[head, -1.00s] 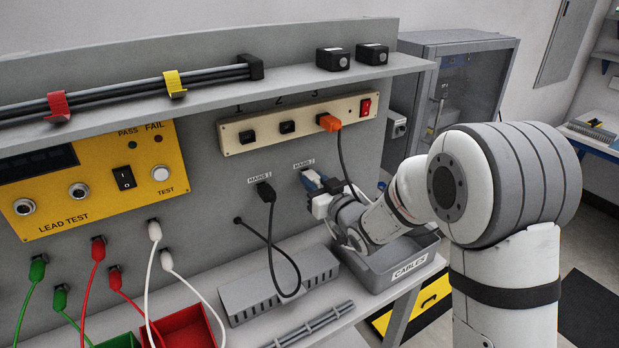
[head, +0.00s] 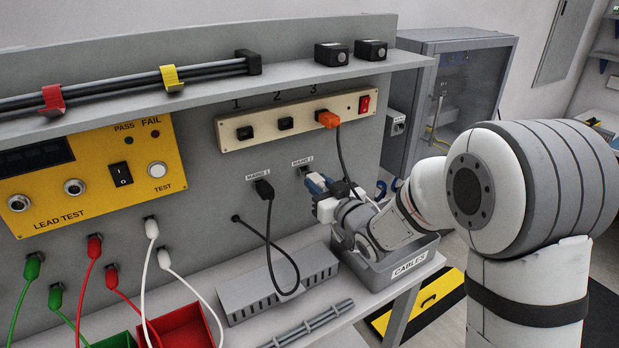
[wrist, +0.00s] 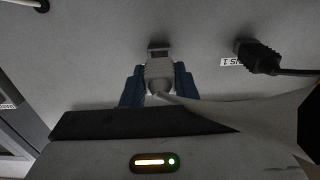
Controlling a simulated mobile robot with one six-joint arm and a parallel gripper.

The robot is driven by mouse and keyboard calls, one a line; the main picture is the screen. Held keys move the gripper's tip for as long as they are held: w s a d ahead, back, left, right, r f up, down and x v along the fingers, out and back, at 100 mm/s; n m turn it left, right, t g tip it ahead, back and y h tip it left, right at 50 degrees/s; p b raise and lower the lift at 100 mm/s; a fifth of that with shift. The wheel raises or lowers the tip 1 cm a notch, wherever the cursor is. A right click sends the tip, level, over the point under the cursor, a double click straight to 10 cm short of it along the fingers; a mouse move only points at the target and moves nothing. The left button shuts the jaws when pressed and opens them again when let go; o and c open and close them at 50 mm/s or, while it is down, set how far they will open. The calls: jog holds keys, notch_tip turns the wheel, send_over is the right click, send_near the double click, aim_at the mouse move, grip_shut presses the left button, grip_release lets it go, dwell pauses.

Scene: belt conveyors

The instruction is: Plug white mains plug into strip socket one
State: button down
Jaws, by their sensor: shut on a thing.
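My gripper (head: 318,184) is shut on the white mains plug (wrist: 158,74), with blue fingers on either side of it in the wrist view (wrist: 158,88). The plug faces the dark MAINS 2 socket (head: 305,170) in the panel, which shows just beyond the plug in the wrist view (wrist: 159,50). I cannot tell how wide the gap is. Strip socket one (head: 244,133) is empty, at the left end of the cream strip (head: 365,116), up and left of my gripper.
Socket two (head: 286,124) is empty; an orange plug (head: 327,119) fills socket three, its black lead hanging close to my gripper. A black plug (head: 264,188) sits in MAINS 1. The shelf (head: 200,107) overhangs the strip. A grey CABLES bin (head: 410,262) stands below my gripper.

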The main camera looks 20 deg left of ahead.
jog(key=shift+b+v, duration=0.45)
jog(key=shift+v, duration=0.75)
